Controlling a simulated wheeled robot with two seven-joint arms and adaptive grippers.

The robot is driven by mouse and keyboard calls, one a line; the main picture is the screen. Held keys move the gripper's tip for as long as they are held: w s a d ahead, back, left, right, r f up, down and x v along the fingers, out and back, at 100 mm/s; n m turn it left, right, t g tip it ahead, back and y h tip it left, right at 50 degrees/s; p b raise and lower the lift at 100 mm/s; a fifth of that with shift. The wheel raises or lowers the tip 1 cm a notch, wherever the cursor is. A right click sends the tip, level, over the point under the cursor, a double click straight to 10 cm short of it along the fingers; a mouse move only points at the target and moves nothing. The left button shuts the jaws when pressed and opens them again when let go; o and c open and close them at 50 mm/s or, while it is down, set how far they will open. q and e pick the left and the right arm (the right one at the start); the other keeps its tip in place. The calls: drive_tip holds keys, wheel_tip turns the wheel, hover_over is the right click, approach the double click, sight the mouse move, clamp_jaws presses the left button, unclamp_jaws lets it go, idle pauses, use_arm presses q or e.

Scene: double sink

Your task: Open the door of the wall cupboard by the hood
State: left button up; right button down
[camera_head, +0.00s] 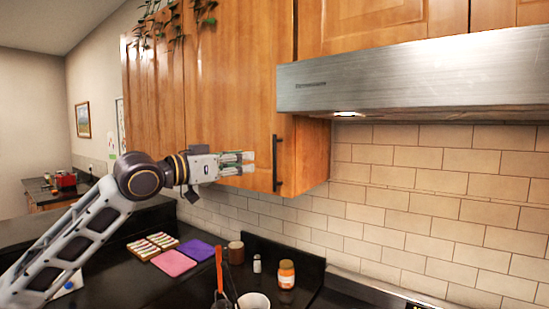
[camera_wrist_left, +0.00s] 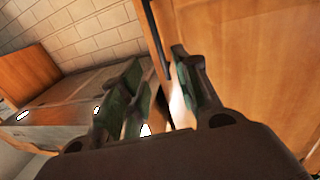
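The wooden wall cupboard door (camera_head: 232,85) by the hood is closed in the head view. Its black vertical bar handle (camera_head: 277,165) is near the door's lower right edge. My left gripper (camera_head: 253,163) is open, its fingers pointing right at the handle, a small gap short of it in the picture. In the left wrist view the two fingers of my left gripper (camera_wrist_left: 157,62) stand apart, with the dark handle (camera_wrist_left: 156,35) beyond and between them. The door (camera_wrist_left: 235,45) fills the right side there. My right gripper is not in view.
The steel range hood (camera_head: 410,80) juts out right of the cupboard. On the dark counter below are a brown mug (camera_head: 236,253), an orange-labelled jar (camera_head: 286,274), a white-topped shaker (camera_head: 257,264), a utensil pot (camera_head: 253,301) and coloured mats (camera_head: 174,263). Plants hang above the door.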

sight(275, 157)
use_arm(q)
drive_tip(key=shift+p+x, duration=1.6)
drive_tip(key=shift+x, duration=4.65)
drive_tip(key=shift+c, duration=0.5)
clamp_jaws()
